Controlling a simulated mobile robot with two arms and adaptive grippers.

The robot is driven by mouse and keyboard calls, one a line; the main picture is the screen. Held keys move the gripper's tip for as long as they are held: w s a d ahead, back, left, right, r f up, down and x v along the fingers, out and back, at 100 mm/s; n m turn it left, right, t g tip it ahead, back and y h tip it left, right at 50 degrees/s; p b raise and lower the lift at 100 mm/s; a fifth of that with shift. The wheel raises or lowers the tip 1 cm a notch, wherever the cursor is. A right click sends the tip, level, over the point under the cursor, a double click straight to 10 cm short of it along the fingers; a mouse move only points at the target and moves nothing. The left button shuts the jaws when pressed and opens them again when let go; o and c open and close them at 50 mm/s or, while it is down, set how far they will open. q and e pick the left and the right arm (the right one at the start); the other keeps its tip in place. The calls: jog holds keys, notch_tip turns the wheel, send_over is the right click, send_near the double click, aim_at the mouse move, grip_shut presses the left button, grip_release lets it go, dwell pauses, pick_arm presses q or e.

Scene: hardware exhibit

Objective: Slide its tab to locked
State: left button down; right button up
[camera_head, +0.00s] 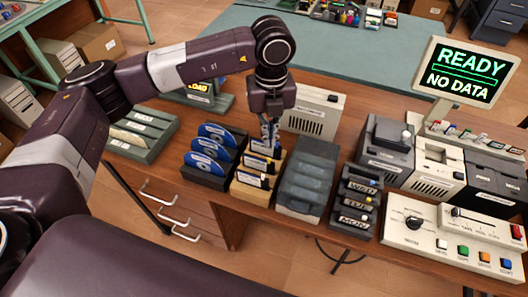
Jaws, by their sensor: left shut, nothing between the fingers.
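My left gripper (269,140) points down over the rear of a tan rack (248,192) that holds several dark, pale-labelled items like floppy disks. Its fingers are shut with nothing seen between them. The fingertips are close to the rear disk (259,163); I cannot tell whether they touch it. A small locking tab is too small to make out on any disk. My right gripper is not in view.
Left of the rack stands a black holder with blue discs (205,150). A grey lidded box (307,180) is close on the right, then a black day-labelled rack (355,200). A beige device (313,112) stands behind. Drives, a control panel (455,237) and a READY / NO DATA screen (464,75) are at right.

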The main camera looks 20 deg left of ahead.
pick_arm(q)
jog(key=shift+s+d, duration=0.1)
jog(key=shift+d, duration=0.55)
jog(key=shift+a+b, duration=0.25)
jog(key=shift+b, duration=0.05)
dwell(0.4)
jog(key=shift+r, duration=0.1)
notch_tip(320, 180, up, 7)
jog(key=p, duration=0.3)
dwell(0.7)
